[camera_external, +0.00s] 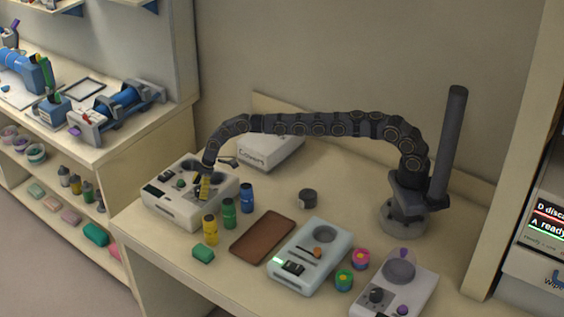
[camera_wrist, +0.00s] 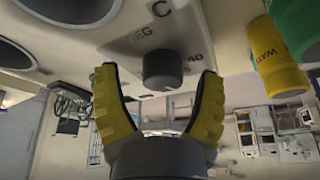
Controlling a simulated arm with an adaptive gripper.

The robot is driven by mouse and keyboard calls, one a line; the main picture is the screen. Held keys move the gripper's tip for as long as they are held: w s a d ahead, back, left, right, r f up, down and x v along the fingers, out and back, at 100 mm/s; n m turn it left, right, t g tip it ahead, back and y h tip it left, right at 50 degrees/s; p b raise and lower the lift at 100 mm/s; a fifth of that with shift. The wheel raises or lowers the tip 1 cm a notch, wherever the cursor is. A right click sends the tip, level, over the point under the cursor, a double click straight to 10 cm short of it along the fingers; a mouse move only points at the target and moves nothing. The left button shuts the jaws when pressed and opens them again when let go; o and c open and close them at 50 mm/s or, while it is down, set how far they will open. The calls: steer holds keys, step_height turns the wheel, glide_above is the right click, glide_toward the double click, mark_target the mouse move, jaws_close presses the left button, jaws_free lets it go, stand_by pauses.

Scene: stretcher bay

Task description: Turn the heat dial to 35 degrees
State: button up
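A dark round heat dial (camera_wrist: 163,70) sits on a pale panel marked "DEG C", with "40" beside it, in the wrist view. My gripper (camera_wrist: 159,77) has two yellow ribbed fingers spread apart, one on each side of the dial in the picture, with a gap on both sides. In the external view my gripper (camera_external: 203,187) reaches down over the white device (camera_external: 172,209) at the left of the table. There the dial is too small and covered to make out. The dial's pointer and exact setting cannot be read.
Yellow (camera_external: 210,230), green (camera_external: 229,213) and blue (camera_external: 247,198) bottles stand just right of the device. A brown tray (camera_external: 263,237) and a pale blue device (camera_external: 311,257) lie further right. A white box (camera_external: 268,152) stands behind.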

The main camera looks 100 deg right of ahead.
steer(key=shift+r, duration=0.15)
steer(key=v, duration=1.1)
steer(key=shift+r, duration=0.4)
steer(key=shift+s, duration=0.15)
